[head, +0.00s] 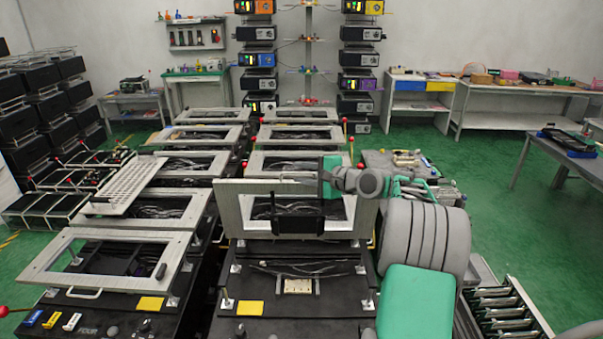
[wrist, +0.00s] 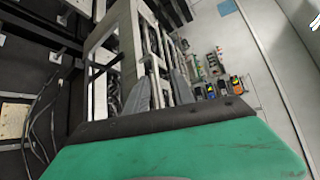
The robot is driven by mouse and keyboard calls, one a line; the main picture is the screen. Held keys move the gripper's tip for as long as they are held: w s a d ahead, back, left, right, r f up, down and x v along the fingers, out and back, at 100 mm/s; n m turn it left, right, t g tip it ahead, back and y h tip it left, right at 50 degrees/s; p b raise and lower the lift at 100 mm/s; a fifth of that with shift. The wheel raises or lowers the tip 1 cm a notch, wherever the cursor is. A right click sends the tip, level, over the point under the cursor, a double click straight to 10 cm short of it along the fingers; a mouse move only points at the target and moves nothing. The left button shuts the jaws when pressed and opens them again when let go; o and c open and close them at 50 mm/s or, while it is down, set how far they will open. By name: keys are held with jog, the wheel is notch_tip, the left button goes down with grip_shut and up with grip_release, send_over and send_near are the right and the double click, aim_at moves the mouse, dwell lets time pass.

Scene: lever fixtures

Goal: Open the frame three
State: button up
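A light metal frame (head: 230,210) with a rectangular opening stands raised, close to upright, over the nearest black box in the right-hand column; no number on it is readable. The box's dark interior with cables (head: 300,268) is exposed in front of it. My green gripper (head: 326,178) is at the frame's upper right part. In the wrist view, my two grey fingers (wrist: 161,92) are apart, with pale frame bars (wrist: 98,99) beside and beyond them. I cannot tell whether the fingers touch the frame.
Another pale frame (head: 52,262) lies tilted over the box on the near left. More framed boxes (head: 210,114) run back in two columns. A rack (head: 505,308) stands at the lower right. Green floor (head: 490,210) is clear on the right.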

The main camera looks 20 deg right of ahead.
jog(key=b+v, duration=0.2)
jog(key=v, duration=0.5)
jog(key=shift+s+r, duration=0.15)
jog(key=shift+s, duration=0.2)
jog(key=shift+d, duration=0.15)
